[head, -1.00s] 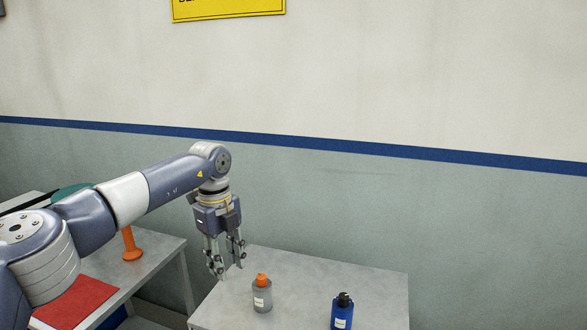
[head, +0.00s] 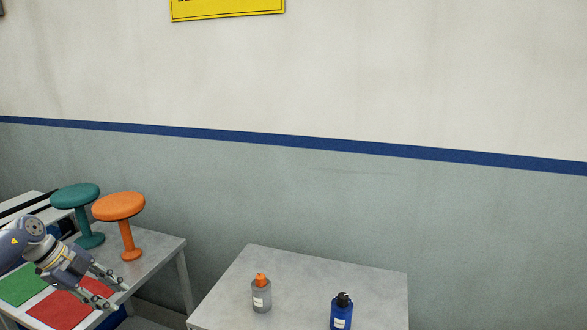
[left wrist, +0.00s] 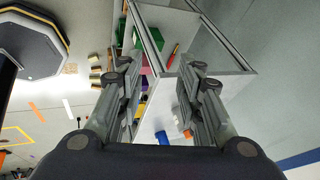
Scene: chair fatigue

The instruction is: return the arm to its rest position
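My left gripper (head: 108,289) is at the lower left of the head view, in front of the left table and over the area of the red mat. Its two fingers are spread apart with nothing between them. In the left wrist view the fingers (left wrist: 158,92) also stand apart and empty. My right gripper is in neither view.
The left table (head: 165,258) holds a teal stool (head: 76,194), an orange stool (head: 119,206), a green mat (head: 22,285) and a red mat (head: 62,309). The right table (head: 300,268) holds a grey bottle with orange cap (head: 261,296) and a blue bottle (head: 341,314).

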